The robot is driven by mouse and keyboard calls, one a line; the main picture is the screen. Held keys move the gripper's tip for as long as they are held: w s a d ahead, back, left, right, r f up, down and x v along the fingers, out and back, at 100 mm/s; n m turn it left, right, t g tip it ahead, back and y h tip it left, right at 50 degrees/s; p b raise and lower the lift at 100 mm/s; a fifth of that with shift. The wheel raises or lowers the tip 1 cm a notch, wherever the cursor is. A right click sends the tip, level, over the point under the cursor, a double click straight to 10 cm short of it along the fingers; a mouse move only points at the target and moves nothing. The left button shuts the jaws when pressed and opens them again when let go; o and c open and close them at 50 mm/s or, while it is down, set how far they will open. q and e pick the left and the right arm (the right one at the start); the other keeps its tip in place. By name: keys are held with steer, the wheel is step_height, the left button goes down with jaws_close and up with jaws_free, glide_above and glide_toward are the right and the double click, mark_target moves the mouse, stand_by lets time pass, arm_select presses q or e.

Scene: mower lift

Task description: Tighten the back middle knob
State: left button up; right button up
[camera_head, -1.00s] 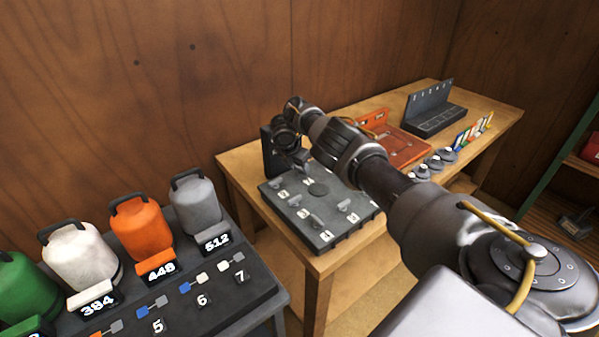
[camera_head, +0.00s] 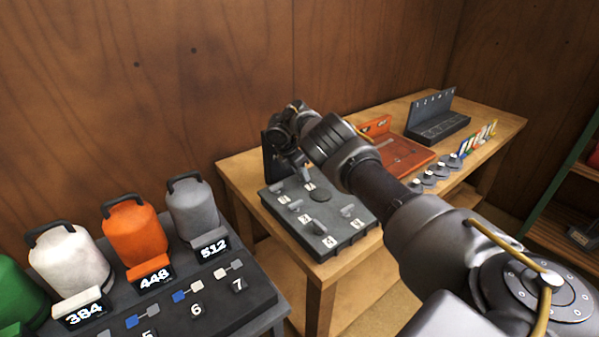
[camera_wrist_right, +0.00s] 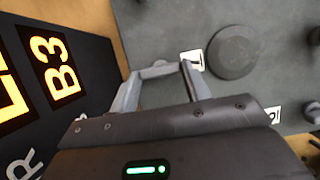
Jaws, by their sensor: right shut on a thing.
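The dark grey knob board (camera_head: 345,245) lies on the wooden bench, with several grey bar knobs on top, such as one (camera_head: 295,205) on its left side. My right gripper (camera_head: 304,172) reaches down at the board's back, close to the upright dark panel. In the right wrist view its fingers (camera_wrist_right: 160,80) are shut on a light grey knob (camera_wrist_right: 158,69). This knob is partly covered by the fingers. A white label and a dark round disc (camera_wrist_right: 233,52) lie beside it. My left gripper is not in view.
The upright panel (camera_wrist_right: 50,70) with "B3" in lit characters stands close to the gripper. An orange tray (camera_head: 400,155) and a dark rack (camera_head: 435,125) are farther along the bench. Grey, orange, white and green canisters stand on a dark stand (camera_head: 265,290) at the left.

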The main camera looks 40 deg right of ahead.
steer(key=o, duration=1)
steer(key=v, duration=1.1)
steer(key=shift+b, duration=0.35)
steer(key=shift+f, duration=0.1)
